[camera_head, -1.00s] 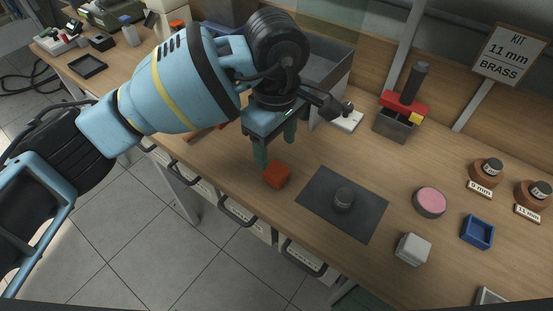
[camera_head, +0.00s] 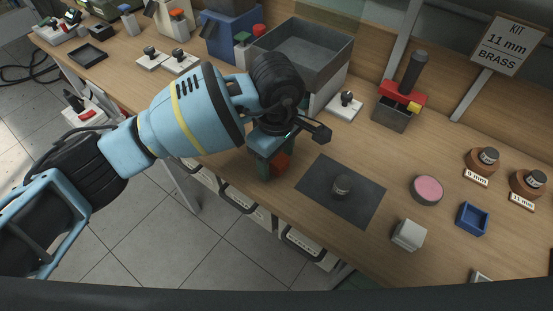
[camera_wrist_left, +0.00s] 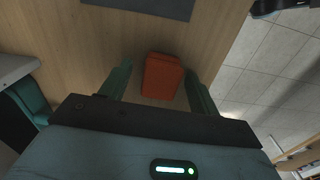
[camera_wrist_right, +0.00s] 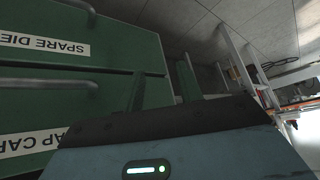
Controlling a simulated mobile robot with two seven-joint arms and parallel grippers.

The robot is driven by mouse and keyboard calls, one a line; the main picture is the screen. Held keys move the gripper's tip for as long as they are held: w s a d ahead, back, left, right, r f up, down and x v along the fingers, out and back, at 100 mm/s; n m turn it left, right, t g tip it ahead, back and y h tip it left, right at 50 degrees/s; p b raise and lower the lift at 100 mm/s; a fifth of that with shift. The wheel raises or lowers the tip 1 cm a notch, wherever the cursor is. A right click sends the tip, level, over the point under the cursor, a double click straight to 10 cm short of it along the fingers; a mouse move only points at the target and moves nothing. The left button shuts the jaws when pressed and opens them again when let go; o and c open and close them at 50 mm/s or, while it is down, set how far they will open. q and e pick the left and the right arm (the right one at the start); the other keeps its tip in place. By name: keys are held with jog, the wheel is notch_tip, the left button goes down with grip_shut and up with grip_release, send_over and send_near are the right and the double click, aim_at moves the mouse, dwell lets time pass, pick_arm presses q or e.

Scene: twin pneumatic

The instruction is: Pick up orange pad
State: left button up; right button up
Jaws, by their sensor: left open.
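The orange pad (camera_head: 281,163) is a small red-orange block on the wooden bench near its front edge, left of the dark mat. It is partly hidden by my left gripper (camera_head: 272,172) in the head view. In the left wrist view the orange pad (camera_wrist_left: 162,76) lies between the two green fingers of my left gripper (camera_wrist_left: 158,82), with gaps at both sides. The left gripper is open and points down over it. My right gripper (camera_wrist_right: 164,85) shows only in the right wrist view, fingers apart with nothing between them, facing green drawers.
Beyond are a pink round pad (camera_head: 428,188), a pale block (camera_head: 409,235), a blue tray (camera_head: 472,219) and a grey bin (camera_head: 330,62). Green drawers (camera_wrist_right: 75,115) stand before the right gripper.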

pick_arm(q)
jog(key=c, duration=1.1)
jog(key=shift+o, duration=0.2)
jog(key=shift+r, duration=0.4)
notch_tip(320, 180, up, 2)
jog(key=shift+r, duration=0.2)
jog(key=s+a+r, duration=0.1)
jog(key=s+a, duration=0.1)
jog(key=s, duration=0.5)
jog(key=s+a+b, duration=0.1)
jog(key=s+a, duration=0.1)
jog(key=s, duration=0.6)
jog(key=shift+s+r, duration=0.3)
jog(key=shift+r, duration=0.05)
jog(key=o, duration=0.4)
jog(key=shift+d, duration=0.1)
jog(key=c, duration=0.3)
